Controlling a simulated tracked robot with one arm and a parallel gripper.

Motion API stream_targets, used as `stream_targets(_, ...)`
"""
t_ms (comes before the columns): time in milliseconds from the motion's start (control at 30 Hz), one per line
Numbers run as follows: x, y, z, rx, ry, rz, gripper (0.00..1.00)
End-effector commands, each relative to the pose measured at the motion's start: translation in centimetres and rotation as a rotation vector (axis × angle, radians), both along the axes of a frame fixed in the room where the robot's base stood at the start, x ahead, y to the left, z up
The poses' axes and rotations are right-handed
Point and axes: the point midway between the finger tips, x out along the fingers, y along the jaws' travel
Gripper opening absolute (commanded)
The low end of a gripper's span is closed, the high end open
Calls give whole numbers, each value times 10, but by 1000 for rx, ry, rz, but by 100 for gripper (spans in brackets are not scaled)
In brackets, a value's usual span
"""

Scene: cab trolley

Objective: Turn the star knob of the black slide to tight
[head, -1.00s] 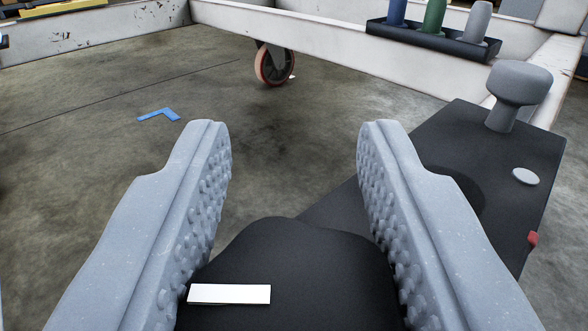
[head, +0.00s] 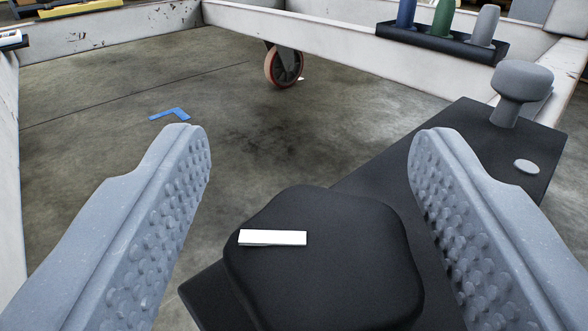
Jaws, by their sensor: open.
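A black lobed knob (head: 330,275) with a white bar mark (head: 272,238) on its top, which looks like the star knob, is at the lower middle of the head view. The white mark lies nearly level across the picture. The knob sits over a black plate (head: 450,125), which looks like the black slide and runs up to the right. My gripper (head: 309,133) is open and empty. Its grey studded fingers stand left and right of the knob, with visible gaps on both sides. The knob's lower edge is cut off by the picture.
A grey mushroom-shaped knob (head: 520,82) and a flat grey disc (head: 526,167) are on the plate at right. A black rack (head: 440,42) holds blue, green and grey pieces. White frame rails surround bare floor, with a caster wheel (head: 283,67) and blue tape (head: 170,114).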

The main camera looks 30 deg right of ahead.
Motion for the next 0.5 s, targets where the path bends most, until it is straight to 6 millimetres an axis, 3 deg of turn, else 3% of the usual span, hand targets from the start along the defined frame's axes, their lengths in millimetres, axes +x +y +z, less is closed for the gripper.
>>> stream_targets(500, -87, 48, 2, 0, -2, 4, 57)
